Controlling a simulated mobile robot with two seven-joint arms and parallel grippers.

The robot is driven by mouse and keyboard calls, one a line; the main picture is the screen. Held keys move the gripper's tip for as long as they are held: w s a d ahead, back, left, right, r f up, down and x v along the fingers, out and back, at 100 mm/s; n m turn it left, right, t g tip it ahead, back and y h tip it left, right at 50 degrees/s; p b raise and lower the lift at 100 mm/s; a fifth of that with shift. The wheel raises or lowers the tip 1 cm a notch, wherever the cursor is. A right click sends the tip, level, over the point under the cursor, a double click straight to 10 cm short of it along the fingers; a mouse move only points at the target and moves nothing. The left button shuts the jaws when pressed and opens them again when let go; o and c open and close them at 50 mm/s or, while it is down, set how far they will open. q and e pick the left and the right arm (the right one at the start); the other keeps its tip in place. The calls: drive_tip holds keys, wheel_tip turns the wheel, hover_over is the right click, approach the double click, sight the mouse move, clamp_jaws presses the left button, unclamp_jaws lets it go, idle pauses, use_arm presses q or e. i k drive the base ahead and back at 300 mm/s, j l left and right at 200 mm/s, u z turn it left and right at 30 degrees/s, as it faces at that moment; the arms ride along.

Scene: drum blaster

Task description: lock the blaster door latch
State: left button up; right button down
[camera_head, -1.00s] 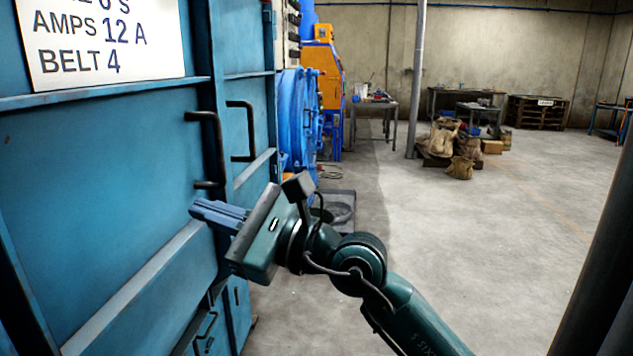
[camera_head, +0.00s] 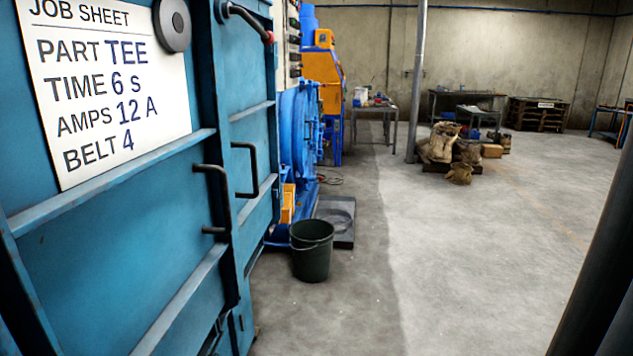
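The blue blaster door (camera_head: 110,230) fills the left side of the head view and carries a job sheet (camera_head: 95,105). A vertical black handle (camera_head: 222,190) sits near its right edge. A second black handle (camera_head: 255,170) is on the blue panel to the right of the seam. At the top, a dark bent lever (camera_head: 245,14) with a red end crosses near the seam and is partly cut off by the frame; I take it to be the latch. I cannot tell whether it is engaged. Neither gripper shows in this view.
A dark green bucket (camera_head: 311,252) stands on the floor right of the door, beside a dark tray (camera_head: 338,220). Blue and orange machinery (camera_head: 300,130) stands behind. A grey pole (camera_head: 416,90) and sacks (camera_head: 445,145) are farther back. The floor at centre right is clear.

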sight(267, 38)
drive_tip(key=i+l, duration=0.2)
drive_tip(key=i, duration=0.35)
drive_tip(key=i+l, duration=0.2)
drive_tip(key=i, duration=0.3)
drive_tip(key=i+l+z, duration=0.1)
drive_tip(key=i, duration=0.45)
drive_tip(key=l, duration=0.1)
